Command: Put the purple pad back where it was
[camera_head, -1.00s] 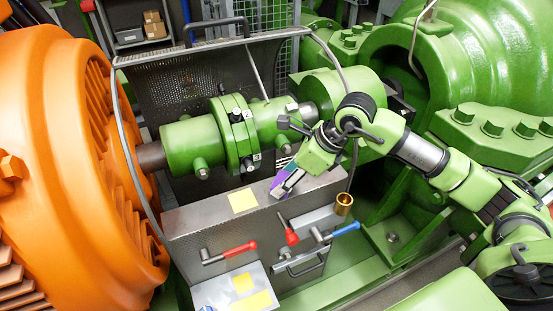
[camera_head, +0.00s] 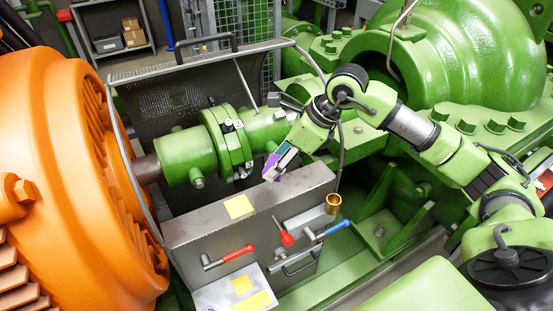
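The purple pad (camera_head: 272,162) is at the tip of my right gripper (camera_head: 277,168), which reaches in from the right. The gripper looks shut on the pad, just above the back edge of the grey metal box top (camera_head: 290,187). Part of the pad is hidden by the fingers. A yellow pad (camera_head: 238,206) lies on the box top to the left of the gripper. My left gripper is not in view.
The green shaft coupling (camera_head: 227,142) and mesh guard (camera_head: 180,95) stand behind, with an orange motor (camera_head: 70,180) left.

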